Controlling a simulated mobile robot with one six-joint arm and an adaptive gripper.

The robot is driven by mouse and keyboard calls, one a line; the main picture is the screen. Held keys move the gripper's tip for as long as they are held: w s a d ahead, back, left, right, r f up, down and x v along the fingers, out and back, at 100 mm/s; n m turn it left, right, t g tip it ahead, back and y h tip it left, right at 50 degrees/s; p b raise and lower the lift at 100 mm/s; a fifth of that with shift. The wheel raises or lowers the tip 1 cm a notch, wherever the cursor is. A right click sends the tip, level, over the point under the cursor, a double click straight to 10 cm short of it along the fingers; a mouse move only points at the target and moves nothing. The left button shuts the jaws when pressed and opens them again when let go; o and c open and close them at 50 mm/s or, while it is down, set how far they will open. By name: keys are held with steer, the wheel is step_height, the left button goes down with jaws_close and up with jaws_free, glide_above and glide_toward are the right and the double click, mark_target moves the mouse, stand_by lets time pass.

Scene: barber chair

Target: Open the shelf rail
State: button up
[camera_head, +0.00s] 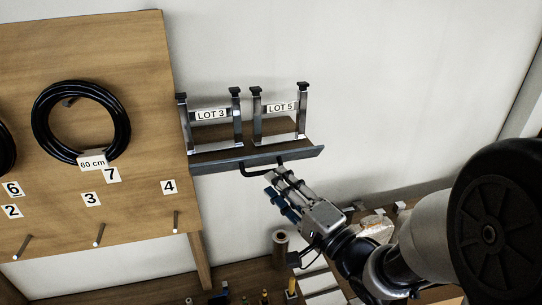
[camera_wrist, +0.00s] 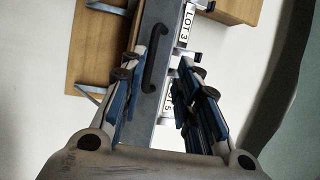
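The shelf (camera_head: 205,157) is mounted on the white wall right of the wooden board, with a blue-grey rail (camera_head: 300,155) along its front edge. A black bar handle (camera_head: 258,172) is fixed to the rail's front. In the wrist view the handle (camera_wrist: 156,58) lies ahead, between the lines of my two fingers and nearer the left one. My gripper (camera_head: 277,180) is open and empty, just below and right of the handle. In the wrist view its blue-padded fingers (camera_wrist: 161,60) stand wide apart. Whether a fingertip touches the handle cannot be told.
Two metal frames labelled LOT 3 (camera_head: 211,114) and LOT 5 (camera_head: 281,107) stand on the shelf. The wooden board (camera_head: 60,190) holds a black coil (camera_head: 123,128) and pegs. A cluttered bench with a brown roll (camera_head: 280,240) lies below. Bare wall is at the right.

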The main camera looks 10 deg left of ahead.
mark_target(261, 171)
steer(key=p+x, duration=0.1)
steer(key=x, duration=0.5)
steer(key=shift+f, duration=0.15)
steer(key=shift+s+f, duration=0.1)
steer(key=c, duration=0.6)
steer(key=shift+c, duration=0.2)
steer(key=shift+f, duration=0.15)
